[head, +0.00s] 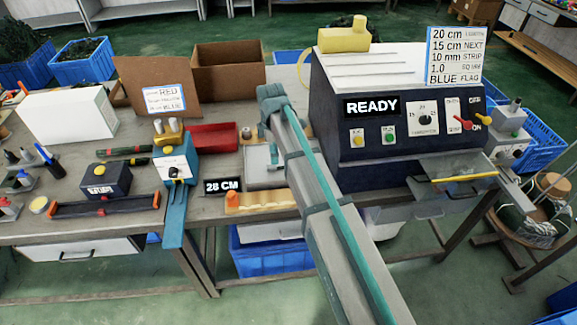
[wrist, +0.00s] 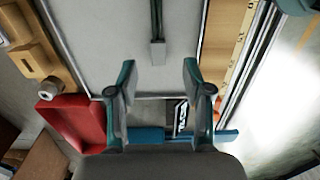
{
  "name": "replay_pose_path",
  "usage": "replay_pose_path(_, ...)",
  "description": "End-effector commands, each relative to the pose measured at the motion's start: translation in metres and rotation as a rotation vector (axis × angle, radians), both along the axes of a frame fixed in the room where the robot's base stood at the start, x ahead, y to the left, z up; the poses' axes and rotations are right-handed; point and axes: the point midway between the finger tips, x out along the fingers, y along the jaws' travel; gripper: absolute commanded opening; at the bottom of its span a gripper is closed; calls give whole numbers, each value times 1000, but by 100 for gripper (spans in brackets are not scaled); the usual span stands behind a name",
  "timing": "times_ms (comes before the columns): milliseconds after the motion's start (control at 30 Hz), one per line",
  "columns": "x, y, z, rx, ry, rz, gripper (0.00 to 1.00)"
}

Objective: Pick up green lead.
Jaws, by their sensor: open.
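In the wrist view a thin dark green, nearly black lead (wrist: 157,18) runs down from the top edge over a pale grey plate and ends in a small grey block (wrist: 158,52). My gripper (wrist: 157,76) is open, with one teal finger on each side of the line of the lead. The space between the fingertips is empty, and the block is just beyond them. In the head view the grey plate (head: 258,178) shows partly behind my arm; the gripper is not clear there. Green-and-dark lengths (head: 124,151) lie on the bench at left.
The red tray (wrist: 75,122) and a tan fixture (wrist: 28,45) lie left of the plate, a wooden ruler strip (wrist: 228,35) right. In the head view a dark machine reading READY (head: 371,107) stands right of my arm.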

Motion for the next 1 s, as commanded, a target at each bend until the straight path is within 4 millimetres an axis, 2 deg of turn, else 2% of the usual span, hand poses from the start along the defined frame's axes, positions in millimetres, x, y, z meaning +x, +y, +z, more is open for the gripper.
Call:
replay_pose_path(267,1,-1,-14,-1,1,-1,50)
replay_pose_path(600,3,-2,-52,-1,2,-1,50)
replay_pose_path(867,3,-2,-57,-1,0,-1,50)
replay_pose_path(900,3,-2,-57,-1,0,-1,48)
replay_pose_path(1000,3,-2,-57,-1,0,-2,32)
